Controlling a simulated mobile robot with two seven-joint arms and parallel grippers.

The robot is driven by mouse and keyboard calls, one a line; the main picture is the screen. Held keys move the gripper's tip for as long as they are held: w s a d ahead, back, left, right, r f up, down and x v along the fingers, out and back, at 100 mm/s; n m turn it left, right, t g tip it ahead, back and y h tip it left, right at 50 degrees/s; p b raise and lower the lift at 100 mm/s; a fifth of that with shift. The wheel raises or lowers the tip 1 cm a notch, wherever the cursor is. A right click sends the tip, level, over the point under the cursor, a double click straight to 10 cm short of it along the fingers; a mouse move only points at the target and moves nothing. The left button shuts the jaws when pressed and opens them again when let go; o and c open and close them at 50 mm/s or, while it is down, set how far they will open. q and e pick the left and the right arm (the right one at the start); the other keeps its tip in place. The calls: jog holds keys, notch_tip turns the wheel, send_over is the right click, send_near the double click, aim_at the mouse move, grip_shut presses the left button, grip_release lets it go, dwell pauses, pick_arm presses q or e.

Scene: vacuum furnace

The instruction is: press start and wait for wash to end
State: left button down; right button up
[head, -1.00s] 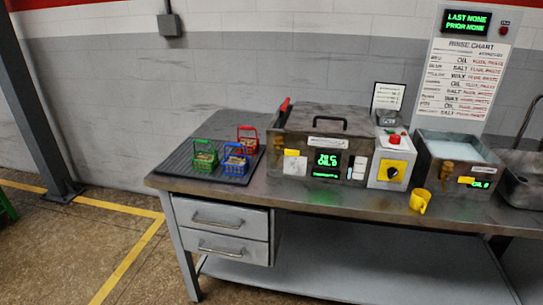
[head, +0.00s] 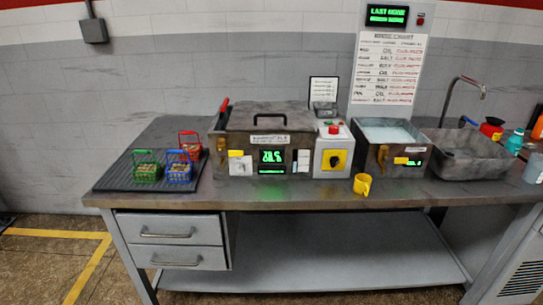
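The washer (head: 265,135) is a steel tank with its lid down, on the bench. Its front has a green lit display (head: 271,157) with blurred digits and pale button-like plates (head: 302,160) to the right. A grey control box (head: 333,150) stands against its right side, with a red button (head: 334,129) on top and a black knob on a yellow plate (head: 333,160). I cannot read which control is start. Neither of my grippers is in view.
Green (head: 146,170), blue (head: 180,169) and red baskets (head: 191,148) with contents stand on a dark mat (head: 118,178). Right of the control box are a yellow cup (head: 362,184), an open liquid-filled tank (head: 390,134) and a sink (head: 465,155). A lit sign (head: 388,15) tops the rinse chart (head: 387,68).

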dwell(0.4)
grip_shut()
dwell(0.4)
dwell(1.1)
